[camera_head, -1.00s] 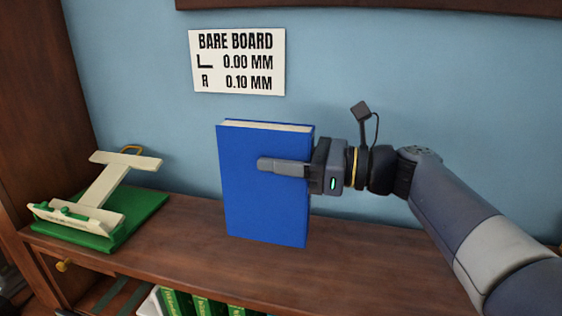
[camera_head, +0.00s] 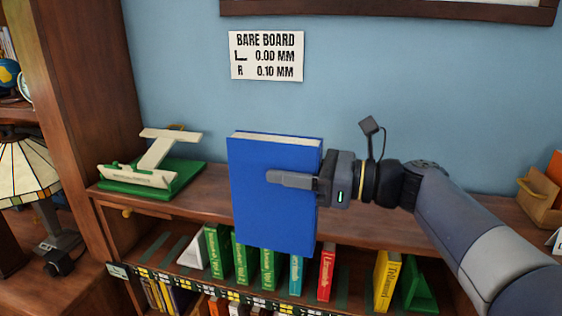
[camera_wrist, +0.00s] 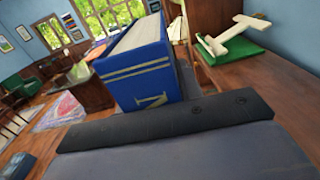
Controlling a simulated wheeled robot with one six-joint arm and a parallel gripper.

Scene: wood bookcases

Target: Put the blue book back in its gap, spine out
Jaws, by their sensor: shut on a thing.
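The blue book (camera_head: 262,200) is upright in front of the bookcase, with its broad cover facing the head camera and its pale page edges on top. My gripper (camera_head: 292,180) is shut on the blue book from the right, one finger lying across the cover. In the wrist view the blue book (camera_wrist: 148,72) shows its banded spine with part of a gold letter. Below, the shelf holds several green books (camera_head: 243,258), a teal book (camera_head: 296,275), a red book (camera_head: 326,273) and a yellow book (camera_head: 384,280). Gaps show on both sides of the yellow-to-red stretch; the held book hides part of the row.
A cream and green stand (camera_head: 152,178) sits on the bookcase top (camera_head: 365,228) at left. A white bookend (camera_head: 194,251) and a green bookend (camera_head: 420,290) stand on the shelf. A lamp (camera_head: 28,170) is at far left, a wooden box (camera_head: 540,200) at right.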

